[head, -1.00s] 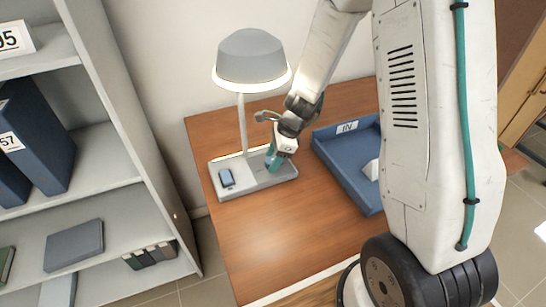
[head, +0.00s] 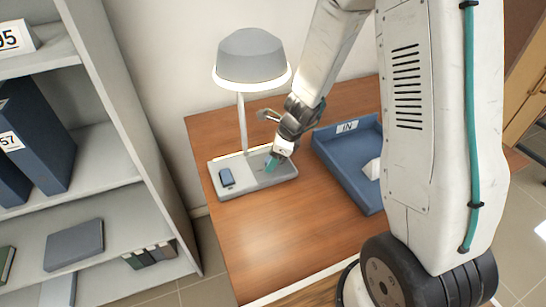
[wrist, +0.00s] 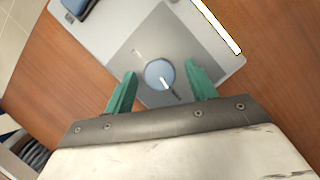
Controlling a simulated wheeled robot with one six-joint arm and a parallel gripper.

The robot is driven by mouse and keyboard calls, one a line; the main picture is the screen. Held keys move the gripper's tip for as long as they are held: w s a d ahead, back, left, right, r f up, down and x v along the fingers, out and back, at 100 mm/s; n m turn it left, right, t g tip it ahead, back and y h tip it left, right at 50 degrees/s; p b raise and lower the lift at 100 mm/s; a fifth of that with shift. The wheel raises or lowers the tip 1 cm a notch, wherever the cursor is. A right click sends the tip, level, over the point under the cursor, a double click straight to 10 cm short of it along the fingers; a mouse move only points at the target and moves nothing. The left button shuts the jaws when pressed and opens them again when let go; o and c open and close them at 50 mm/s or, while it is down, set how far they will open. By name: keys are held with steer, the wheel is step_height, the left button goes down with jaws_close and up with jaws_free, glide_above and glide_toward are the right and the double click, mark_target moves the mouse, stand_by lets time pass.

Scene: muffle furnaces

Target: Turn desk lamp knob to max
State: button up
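The desk lamp (head: 250,62) stands at the back left of the desk, its shade lit underneath. Its grey base (head: 252,184) lies flat on the wood. In the wrist view, the round blue-grey knob (wrist: 153,72) sits on a grey panel of the base. A white line on the knob points down-right, in line with a dark mark on the panel. A small pale mark lies up-left of the knob. My gripper (wrist: 161,72) is open, one teal finger on each side of the knob, with gaps visible. In the head view my gripper (head: 272,164) hides the knob.
A blue device (head: 226,177) sits at the left of the lamp base. A blue tray (head: 342,172) labelled IN stands right of my gripper. A grey shelf (head: 120,165) is at the left. The desk's front (head: 262,245) is clear.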

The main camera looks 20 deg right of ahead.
steer(key=v, duration=0.7)
steer(key=shift+r, duration=0.4)
steer(key=shift+s, duration=0.1)
steer(key=s+r+n+h, duration=0.2)
steer(key=s+r+n, duration=0.8)
steer(key=s+n, duration=0.2)
steer(key=s+r+n+g+h, duration=0.1)
steer(key=s+r+n+h, duration=0.1)
steer(key=s+r+n, duration=0.8)
steer(key=s+n, duration=0.2)
steer(key=s, duration=0.2)
